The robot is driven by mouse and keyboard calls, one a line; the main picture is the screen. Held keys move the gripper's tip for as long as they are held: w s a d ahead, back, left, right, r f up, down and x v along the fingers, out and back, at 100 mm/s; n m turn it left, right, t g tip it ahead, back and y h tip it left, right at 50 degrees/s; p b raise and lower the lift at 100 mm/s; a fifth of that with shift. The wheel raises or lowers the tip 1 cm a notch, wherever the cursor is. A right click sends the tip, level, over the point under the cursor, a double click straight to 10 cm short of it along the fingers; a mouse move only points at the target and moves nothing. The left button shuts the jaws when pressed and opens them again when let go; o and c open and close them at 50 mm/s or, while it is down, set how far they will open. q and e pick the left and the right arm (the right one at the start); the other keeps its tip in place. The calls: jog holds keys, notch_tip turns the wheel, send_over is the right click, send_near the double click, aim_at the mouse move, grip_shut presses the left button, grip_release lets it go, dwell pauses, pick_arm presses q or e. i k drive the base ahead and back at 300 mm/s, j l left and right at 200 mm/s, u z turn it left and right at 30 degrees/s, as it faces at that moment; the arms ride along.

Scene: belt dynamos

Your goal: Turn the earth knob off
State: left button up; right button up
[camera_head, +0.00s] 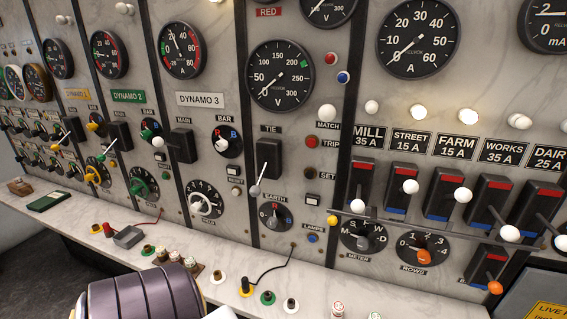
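The earth knob (274,217) is a small grey rotary knob on a round dark dial, under the label EARTH, in the lower middle of the marble panel. A red R shows at the top of its dial. Its pale grip looks roughly upright, but the other dial letters are too small to read, so I cannot tell its setting surely. Nothing covers or touches the knob. Neither of my grippers shows in the head view.
The TIE lever (268,160) sticks out just above the knob. A blue lamp button (312,238) and the meter knob (363,236) lie to its right. A marble shelf (320,285) below carries coloured terminals and a black lead. A large dark ribbed cylinder (145,293) fills the bottom left.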

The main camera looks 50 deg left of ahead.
aim_at(272, 222)
jog(key=u, duration=1.8)
jog(key=k+l, duration=0.1)
jog(key=l+z, duration=0.05)
jog(key=l, duration=0.05)
